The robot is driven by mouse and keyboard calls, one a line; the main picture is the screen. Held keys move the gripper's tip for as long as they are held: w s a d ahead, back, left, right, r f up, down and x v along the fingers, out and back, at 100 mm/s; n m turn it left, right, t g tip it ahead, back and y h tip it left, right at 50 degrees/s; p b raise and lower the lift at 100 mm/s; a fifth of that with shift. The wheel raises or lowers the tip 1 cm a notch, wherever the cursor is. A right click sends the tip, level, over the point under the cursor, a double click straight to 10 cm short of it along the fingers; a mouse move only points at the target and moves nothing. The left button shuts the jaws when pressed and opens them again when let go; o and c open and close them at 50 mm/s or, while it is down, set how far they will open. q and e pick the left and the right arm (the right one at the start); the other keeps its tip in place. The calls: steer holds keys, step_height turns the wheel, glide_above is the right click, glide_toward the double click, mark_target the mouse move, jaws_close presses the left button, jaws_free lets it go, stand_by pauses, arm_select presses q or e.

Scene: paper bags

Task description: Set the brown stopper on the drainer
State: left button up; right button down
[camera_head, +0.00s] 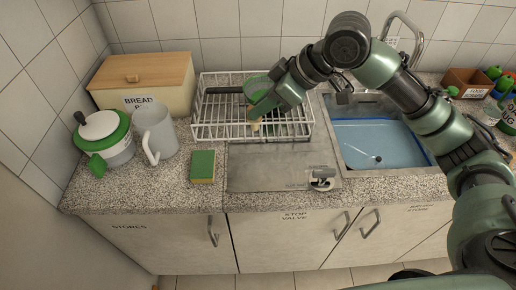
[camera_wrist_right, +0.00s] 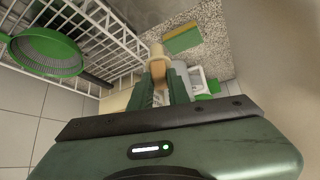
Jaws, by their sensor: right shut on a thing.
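My right gripper (camera_head: 262,113) is shut on the tan-brown stopper (camera_head: 256,125), which sticks out past the fingertips. The stopper also shows between the fingers in the right wrist view (camera_wrist_right: 158,52). In the head view it appears over the front part of the drainer, a white wire rack (camera_head: 202,131). The height of the stopper above the wires is hard to tell. The drainer also shows at the left of the right wrist view (camera_wrist_right: 106,18). My left gripper is not in view.
A green strainer (camera_head: 257,84) lies in the drainer, partly hidden by my right gripper; a dark handle is beside it. A green sponge (camera_head: 203,166), grey jug (camera_head: 156,128), lidded green-white pot (camera_head: 103,135) and bread bin (camera_head: 150,87) stand left. The sink (camera_head: 376,143) is right.

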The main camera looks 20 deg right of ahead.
steer(key=f, duration=0.9)
steer(key=f+p, duration=0.1)
steer(key=f, duration=0.4)
steer(key=shift+s+d, duration=0.1)
steer(key=shift+s, duration=0.2)
steer(key=shift+f, duration=0.3)
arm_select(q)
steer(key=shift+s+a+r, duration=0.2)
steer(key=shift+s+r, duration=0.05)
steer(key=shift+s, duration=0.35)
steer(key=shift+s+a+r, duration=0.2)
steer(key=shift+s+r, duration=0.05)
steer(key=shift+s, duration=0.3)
arm_select(e)
steer(key=c, duration=1.3)
jaws_free()
steer(key=shift+c, duration=0.2)
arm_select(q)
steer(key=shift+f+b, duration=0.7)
arm_select(e)
steer(key=v, duration=1.2)
steer(key=shift+r, duration=0.25)
